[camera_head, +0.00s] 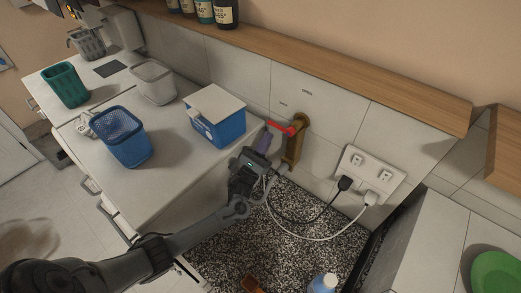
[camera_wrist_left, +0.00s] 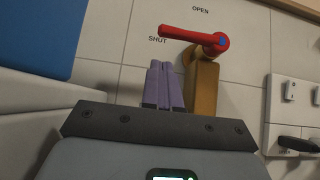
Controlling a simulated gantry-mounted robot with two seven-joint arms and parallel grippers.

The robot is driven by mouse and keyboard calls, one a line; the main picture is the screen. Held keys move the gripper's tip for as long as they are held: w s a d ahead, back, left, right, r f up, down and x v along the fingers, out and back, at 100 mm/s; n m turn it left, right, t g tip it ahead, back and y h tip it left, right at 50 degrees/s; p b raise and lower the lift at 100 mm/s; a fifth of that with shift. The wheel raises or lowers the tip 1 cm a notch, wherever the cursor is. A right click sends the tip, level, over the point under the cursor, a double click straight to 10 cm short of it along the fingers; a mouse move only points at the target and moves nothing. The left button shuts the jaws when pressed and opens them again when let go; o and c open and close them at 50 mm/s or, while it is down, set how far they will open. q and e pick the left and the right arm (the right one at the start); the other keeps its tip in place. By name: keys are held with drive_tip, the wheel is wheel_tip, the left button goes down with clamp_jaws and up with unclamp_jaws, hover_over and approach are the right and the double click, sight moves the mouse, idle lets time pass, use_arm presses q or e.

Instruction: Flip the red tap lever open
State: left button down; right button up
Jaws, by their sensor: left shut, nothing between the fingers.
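The red tap lever (camera_head: 281,128) sits on a brass tap (camera_head: 295,143) fixed to the tiled wall. In the left wrist view the red lever (camera_wrist_left: 194,37) lies nearly level and points left from its pivot, above the brass tap body (camera_wrist_left: 203,88). The word SHUT is on the wall just below the lever's free end, and OPEN is above it. My left gripper (camera_head: 265,140) has purple fingers, shut and empty. In the left wrist view its fingertips (camera_wrist_left: 163,66) are below the lever, left of the tap body, and appear apart from the lever. My right gripper is not in view.
A blue box with a white lid (camera_head: 222,128) stands left of the gripper. A socket panel (camera_head: 368,175) with plugs and hanging cables is right of the tap. A wooden shelf (camera_head: 330,63) runs above. Baskets, including a blue one (camera_head: 124,140), stand on the counter.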

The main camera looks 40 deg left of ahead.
sight(281, 127)
use_arm(q)
drive_tip(key=shift+s+r+p, duration=0.1)
drive_tip(key=shift+r+p, duration=0.45)
drive_tip(key=shift+r, duration=0.95)
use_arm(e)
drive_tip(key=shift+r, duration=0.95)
use_arm(q)
drive_tip(key=shift+a+r, duration=0.1)
drive_tip(key=shift+a, duration=0.05)
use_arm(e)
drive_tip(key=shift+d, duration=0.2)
